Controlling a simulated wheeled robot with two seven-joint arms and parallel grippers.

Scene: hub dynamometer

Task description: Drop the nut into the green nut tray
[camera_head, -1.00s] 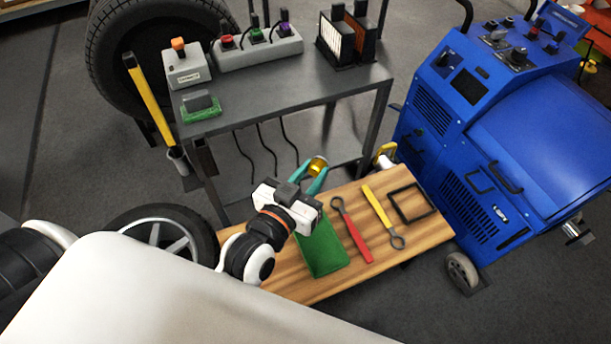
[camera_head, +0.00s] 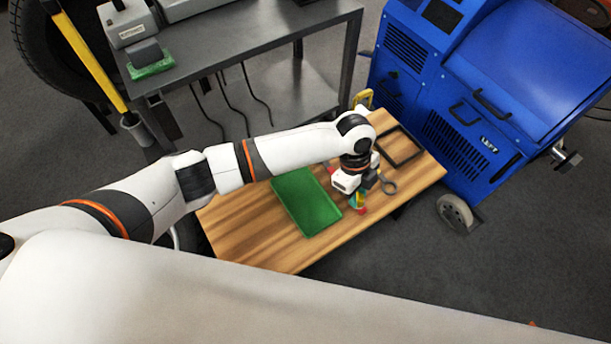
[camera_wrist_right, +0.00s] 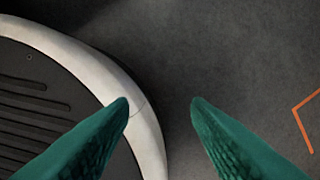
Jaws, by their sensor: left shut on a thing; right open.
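The green nut tray (camera_head: 306,204) lies on the wooden bench top and looks empty. My left gripper (camera_head: 358,203) points down just right of the tray, over the wrenches. It is shut on the nut, a small yellow-gold piece (camera_head: 354,200) between its teal fingers, mostly hidden. How high it is above the bench is hard to tell. My right gripper (camera_wrist_right: 160,104) shows in the right wrist view, open and empty, with its teal fingertips well apart over the floor.
A red wrench and a yellow wrench lie partly hidden under the left gripper; one grey ring end (camera_head: 388,186) shows. A black square frame (camera_head: 400,148) lies at the bench's right. The grey metal table (camera_head: 240,40) stands behind, the blue machine (camera_head: 470,100) at right.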

